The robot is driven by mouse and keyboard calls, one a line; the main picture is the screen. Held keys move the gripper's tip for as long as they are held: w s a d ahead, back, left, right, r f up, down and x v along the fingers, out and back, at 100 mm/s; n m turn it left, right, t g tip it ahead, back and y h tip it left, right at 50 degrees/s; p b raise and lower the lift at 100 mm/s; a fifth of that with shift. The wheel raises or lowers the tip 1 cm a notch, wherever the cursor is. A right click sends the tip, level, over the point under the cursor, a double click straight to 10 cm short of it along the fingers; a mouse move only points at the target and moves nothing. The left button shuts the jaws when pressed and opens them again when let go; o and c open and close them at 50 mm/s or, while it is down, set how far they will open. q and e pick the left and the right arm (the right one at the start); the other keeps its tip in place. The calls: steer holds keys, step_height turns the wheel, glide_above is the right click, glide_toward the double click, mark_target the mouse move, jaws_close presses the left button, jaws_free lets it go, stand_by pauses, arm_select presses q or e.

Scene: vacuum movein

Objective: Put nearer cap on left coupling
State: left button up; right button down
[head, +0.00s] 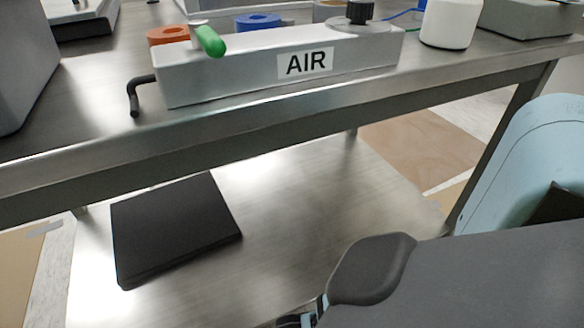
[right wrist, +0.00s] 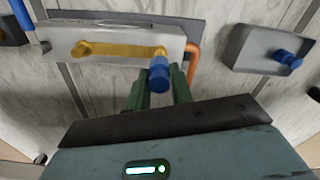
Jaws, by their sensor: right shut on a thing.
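In the right wrist view a blue cylindrical piece (right wrist: 159,76), which looks like a cap, is between the green fingers of my right gripper (right wrist: 160,88). The gripper is shut on it. The piece sits at or in front of the right end of a grey block (right wrist: 115,43) with a yellow lever (right wrist: 120,50); whether it touches the block I cannot tell. A second grey block (right wrist: 262,50) at right bears another blue stub (right wrist: 286,58). Which part is the left coupling is unclear. Neither gripper shows in the head view.
In the head view a metal table (head: 75,135) carries a silver AIR block (head: 230,75), orange (head: 168,35) and blue (head: 258,21) rings, and a white bottle (head: 448,24). A black slab (head: 175,228) lies on the lower shelf. An orange pipe (right wrist: 192,62) runs beside the lever block.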

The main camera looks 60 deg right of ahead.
steer(key=shift+p, duration=0.3)
stand_by(0.4)
steer(key=shift+f, duration=0.15)
stand_by(0.5)
steer(key=shift+f, duration=1.4)
stand_by(1.3)
steer(key=shift+f, duration=0.25)
stand_by(2.8)
steer(key=c, duration=1.2)
jaws_free()
steer(key=shift+c, duration=0.2)
steer(key=shift+o, duration=0.4)
steer(key=shift+o, duration=0.4)
steer(key=o, duration=0.4)
